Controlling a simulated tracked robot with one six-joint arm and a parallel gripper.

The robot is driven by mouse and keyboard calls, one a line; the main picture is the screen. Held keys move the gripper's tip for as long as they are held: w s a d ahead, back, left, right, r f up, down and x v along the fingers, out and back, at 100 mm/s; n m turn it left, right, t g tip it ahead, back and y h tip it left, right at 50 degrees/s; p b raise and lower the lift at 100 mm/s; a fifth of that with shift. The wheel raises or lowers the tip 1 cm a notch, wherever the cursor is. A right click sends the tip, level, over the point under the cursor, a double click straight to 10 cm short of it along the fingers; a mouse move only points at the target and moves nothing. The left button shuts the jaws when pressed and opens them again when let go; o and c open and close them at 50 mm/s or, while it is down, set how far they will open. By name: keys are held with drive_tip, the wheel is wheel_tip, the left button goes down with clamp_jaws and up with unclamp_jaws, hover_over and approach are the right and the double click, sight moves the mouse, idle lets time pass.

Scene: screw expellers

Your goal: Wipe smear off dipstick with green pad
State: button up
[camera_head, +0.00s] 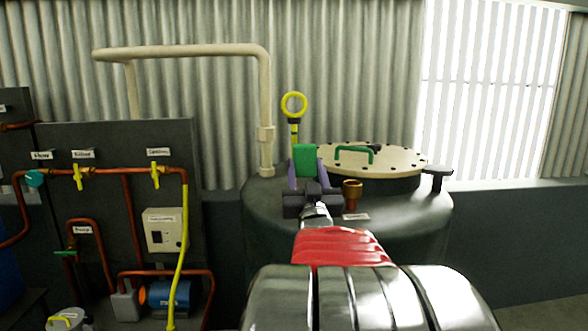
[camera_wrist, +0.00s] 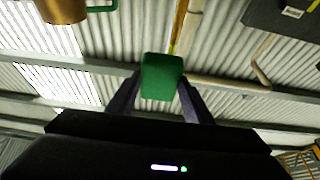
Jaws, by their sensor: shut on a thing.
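The green pad (camera_head: 305,160) is held upright between the fingers of my gripper (camera_head: 306,172), above the near left part of the tank top. In the wrist view the pad (camera_wrist: 162,78) sits between both dark fingers of my gripper (camera_wrist: 160,92). The dipstick (camera_head: 294,106), with a yellow ring handle and a dark collar, stands upright just behind the pad in the head view. Its lower part is hidden by the pad and gripper. In the wrist view a yellow length of it (camera_wrist: 180,25) shows beyond the pad; contact cannot be told.
The dark tank (camera_head: 405,215) has a bolted cream lid (camera_head: 395,164) with a green handle (camera_head: 356,149). A brass cup-shaped fitting (camera_head: 352,194) stands right of my gripper. A labelled piping panel (camera_head: 110,200) is left.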

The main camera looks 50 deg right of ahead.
drive_tip(key=shift+s, duration=0.1)
drive_tip(key=shift+s+a, duration=0.9)
drive_tip(key=shift+a, duration=0.2)
drive_tip(key=w+a+f+n+t+y, duration=0.2)
drive_tip(key=w+a+f+t+y, duration=0.15)
drive_tip(key=w+a+f, duration=0.65)
drive_tip(key=w+a+f+n+t+y, duration=0.2)
drive_tip(key=w+a+f+n+y, duration=0.15)
drive_tip(key=w+a+f, duration=0.6)
drive_tip(key=w+a+f+n+y, duration=0.1)
drive_tip(key=w+a+f+y, duration=0.1)
drive_tip(key=a+f, duration=0.3)
drive_tip(key=w+a+f+n+t+y, duration=0.1)
drive_tip(key=a+f+y, duration=0.3)
drive_tip(key=a, duration=0.9)
drive_tip(key=w+a+f+n+t+y, duration=0.1)
drive_tip(key=w+a+f+n+y, duration=0.1)
drive_tip(key=a+f, duration=0.5)
drive_tip(key=shift+w+a+f+y, duration=0.35)
drive_tip(key=shift+w+a+y, duration=0.35)
drive_tip(key=shift+a+y, duration=0.4)
